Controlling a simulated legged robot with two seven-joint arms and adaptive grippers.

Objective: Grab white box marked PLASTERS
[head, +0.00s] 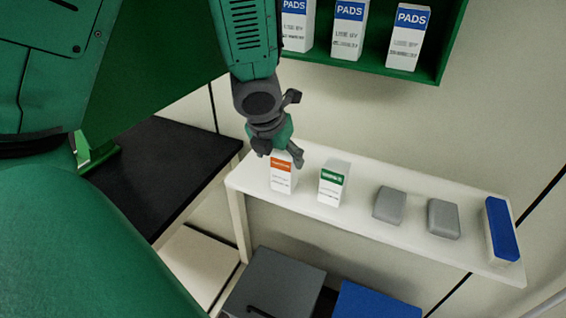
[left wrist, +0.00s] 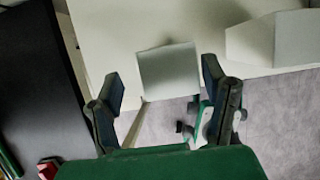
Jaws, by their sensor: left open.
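A white box with an orange label (head: 283,181) stands upright at the left end of a white shelf (head: 400,225). A white box with a green label (head: 333,184) stands just right of it. The print on both labels is too small to read surely, so I cannot tell which says PLASTERS. My left gripper (head: 280,154) is open above the orange-label box, its fingers at the box's top and hiding part of it. In the left wrist view a pale box top (left wrist: 168,72) lies between and slightly beyond the open fingers. My right gripper is not in view.
Two grey blocks (head: 389,205) and a blue-topped block (head: 502,229) stand farther right on the shelf. Several white PADS boxes (head: 408,38) stand in a green cabinet (head: 438,60) above. A black counter (head: 165,170) is at left. Grey (head: 275,285) and blue (head: 375,301) items sit below.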

